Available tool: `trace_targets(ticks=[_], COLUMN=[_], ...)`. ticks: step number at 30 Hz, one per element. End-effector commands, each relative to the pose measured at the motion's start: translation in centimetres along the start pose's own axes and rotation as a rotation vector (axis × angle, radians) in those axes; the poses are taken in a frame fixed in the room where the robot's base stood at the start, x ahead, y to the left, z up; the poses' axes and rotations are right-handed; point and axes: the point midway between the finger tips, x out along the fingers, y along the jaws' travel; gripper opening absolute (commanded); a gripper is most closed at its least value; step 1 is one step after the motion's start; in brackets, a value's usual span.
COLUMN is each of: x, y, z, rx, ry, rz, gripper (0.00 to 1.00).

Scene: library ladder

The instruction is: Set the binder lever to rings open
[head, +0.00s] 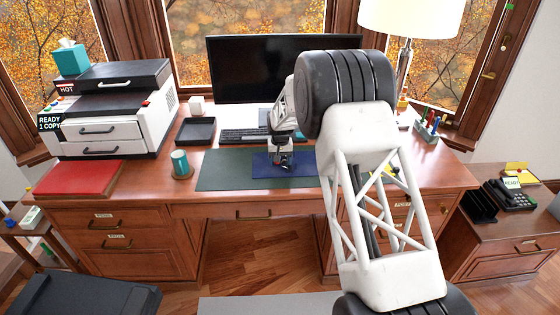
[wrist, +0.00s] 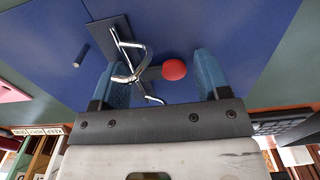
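The blue binder (head: 304,166) lies open on the green desk mat (head: 225,170); its inside fills much of the wrist view (wrist: 205,25). A dark plate (wrist: 106,32) carries shiny metal rings (wrist: 138,55), partly hidden behind a fingertip. I cannot tell whether the rings are joined or parted. A lever with a red round knob (wrist: 174,69) lies between my fingertips in the wrist view, with gaps visible on both sides. My gripper (wrist: 162,78) is open, its blue fingers around the knob. In the head view my gripper (head: 282,160) is over the binder and hides the rings.
A teal mug (head: 180,163) stands left of the mat, with a black tray (head: 195,131) behind it. A keyboard (head: 244,135) and monitor (head: 255,75) are behind the binder. A printer (head: 105,105) stands at left. A small dark cylinder (wrist: 81,55) is near the rings.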

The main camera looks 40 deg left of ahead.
Motion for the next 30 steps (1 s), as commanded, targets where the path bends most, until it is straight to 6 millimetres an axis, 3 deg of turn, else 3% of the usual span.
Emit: trace_targets(ticks=[14, 30], x=[-0.5, -6.2], y=[0.0, 0.0], z=[0.0, 0.0], rx=[0.0, 0.0], ry=[0.001, 0.001], rz=[-0.001, 0.0], gripper=[0.79, 0.79])
